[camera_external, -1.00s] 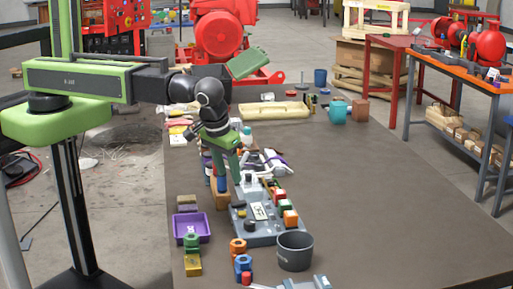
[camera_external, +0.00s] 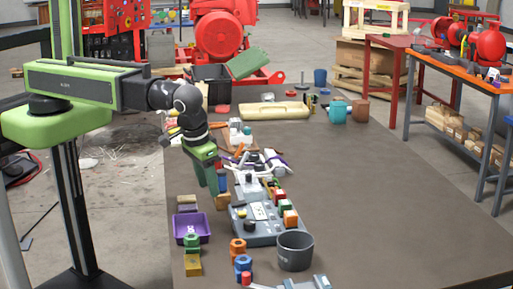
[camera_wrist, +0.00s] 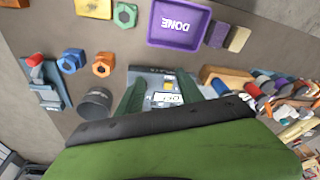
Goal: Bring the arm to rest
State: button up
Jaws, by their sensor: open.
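My arm is green and black, and it reaches from the left over the near-left part of the brown table (camera_external: 370,200). My gripper (camera_external: 212,185) points down above the table, left of the grey pump-skid tray and behind the purple tray. In the wrist view its two green fingers (camera_wrist: 160,95) stand apart with nothing held between them. The grey tray (camera_external: 245,232) carries a white label and coloured blocks; it shows beyond the fingers in the wrist view (camera_wrist: 142,74). A blue cylinder (camera_external: 222,181) on a wooden block stands close beside the fingers; contact cannot be told.
A purple tray (camera_external: 205,228) marked DONE (camera_wrist: 205,30), a grey cup (camera_external: 295,250) and coloured nuts (camera_external: 238,248) stand near the front. Tools and a cream part (camera_external: 274,111) lie behind. A teal mug (camera_external: 337,112) is at the back. The table's right side is clear.

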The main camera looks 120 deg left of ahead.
jog(key=s+d+f+m+h, duration=0.1)
jog(key=s+d+m, duration=0.5)
jog(key=m, duration=0.7)
jog(key=d+h, duration=0.1)
jog(key=d, duration=0.1)
jog(key=shift+s+d+m+h, duration=0.3)
jog(key=shift+s+d, duration=0.05)
dwell(1.6)
